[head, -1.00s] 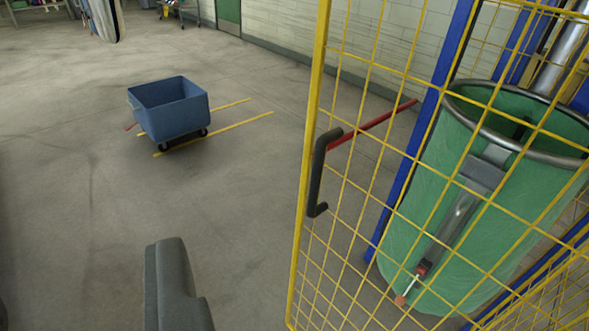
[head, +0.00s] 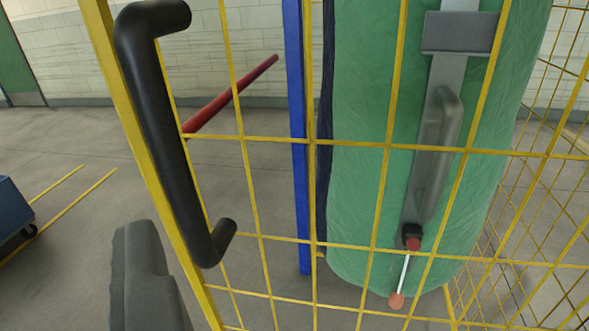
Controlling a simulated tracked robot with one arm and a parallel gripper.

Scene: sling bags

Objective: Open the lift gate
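The lift gate (head: 245,190) is a yellow wire mesh panel that fills the middle and right of the view. Its black D-shaped handle (head: 168,140) stands upright along the gate's left frame bar. A red bar (head: 230,95) shows behind the mesh, slanting up to the right from near the handle. I cannot tell whether the gate is latched. My gripper (head: 147,275) shows as a dark grey part at the bottom left, just left of and below the handle, with no visible contact. Only part of it is in view, so its opening is hidden.
A tall green sling bag (head: 362,190) with a grey bracket and handle hangs behind the mesh. A blue post (head: 296,150) stands left of it. A blue cart (head: 14,210) is at the left edge, near yellow floor lines.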

